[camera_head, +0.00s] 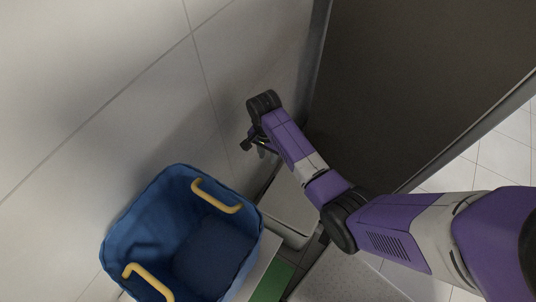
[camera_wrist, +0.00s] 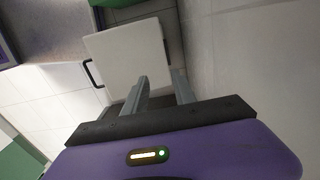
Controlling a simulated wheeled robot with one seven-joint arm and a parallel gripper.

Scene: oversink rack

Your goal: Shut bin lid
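In the wrist view a pale, squarish panel (camera_wrist: 128,60) with a dark loop handle (camera_wrist: 92,73) on its left side lies beyond my fingers. It appears to be the bin or its lid; I cannot tell which. In the head view a pale, round-cornered body (camera_head: 290,212), probably the bin, stands low between the blue basket and the dark panel, partly hidden by my arm. My gripper (camera_head: 260,150) is above and behind it, near the tiled wall. In the wrist view my gripper (camera_wrist: 161,78) is open, with nothing visible between its two grey fingers.
A blue fabric basket (camera_head: 128,232) with yellow handles stands at lower left, close to the pale body. A large dark panel (camera_head: 420,75) rises on the right, close to my arm. The tiled wall (camera_head: 90,70) is behind. A green patch (camera_head: 270,282) shows at bottom.

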